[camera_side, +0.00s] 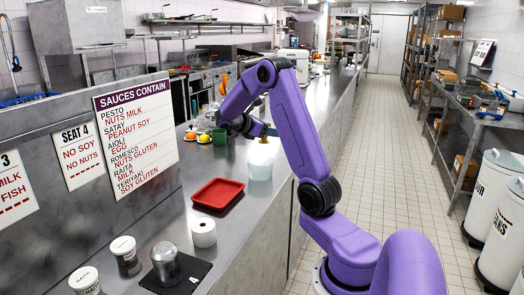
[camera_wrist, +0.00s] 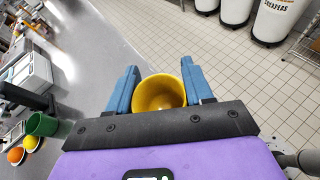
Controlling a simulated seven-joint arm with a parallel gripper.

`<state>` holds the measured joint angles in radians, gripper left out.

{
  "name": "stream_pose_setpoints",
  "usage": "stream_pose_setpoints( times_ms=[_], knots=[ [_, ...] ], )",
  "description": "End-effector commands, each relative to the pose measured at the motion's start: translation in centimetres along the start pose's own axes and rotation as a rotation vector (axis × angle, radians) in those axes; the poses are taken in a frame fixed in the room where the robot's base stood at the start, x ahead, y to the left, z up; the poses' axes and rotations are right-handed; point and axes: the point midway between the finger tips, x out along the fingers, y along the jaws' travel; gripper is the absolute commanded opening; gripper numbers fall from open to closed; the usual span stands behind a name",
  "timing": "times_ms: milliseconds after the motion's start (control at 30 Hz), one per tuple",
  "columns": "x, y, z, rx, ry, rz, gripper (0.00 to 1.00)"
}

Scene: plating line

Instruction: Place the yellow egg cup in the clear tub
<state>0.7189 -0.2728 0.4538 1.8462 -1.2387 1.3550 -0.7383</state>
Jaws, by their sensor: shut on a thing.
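The yellow egg cup (camera_wrist: 160,92) sits between the two blue fingers of my gripper (camera_wrist: 162,84) in the wrist view, its open mouth facing the camera. My gripper is shut on it. The egg cup is small and partly hidden by the fingers there. The tub cannot be made out in the wrist view.
A green cup (camera_side: 219,137) stands left of the tub, with an orange fruit (camera_wrist: 15,155) and a yellow one beside it. A red tray (camera_side: 218,194), a white roll (camera_side: 203,232) and a metal shaker (camera_side: 165,262) stand nearer. The counter's right edge is close to the tub.

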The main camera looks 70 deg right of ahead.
Motion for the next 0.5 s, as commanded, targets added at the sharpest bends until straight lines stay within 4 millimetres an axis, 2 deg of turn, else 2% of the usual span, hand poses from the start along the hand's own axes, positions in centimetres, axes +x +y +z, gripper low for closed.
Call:
stream_pose_setpoints(
  times_ms=[167,500],
  knots=[
    [1.8,3.0,-1.4,-0.001,-0.001,-0.001,0.21],
    [4.6,5.9,-5.5,-0.001,0.0,0.0,0.21]
  ],
)
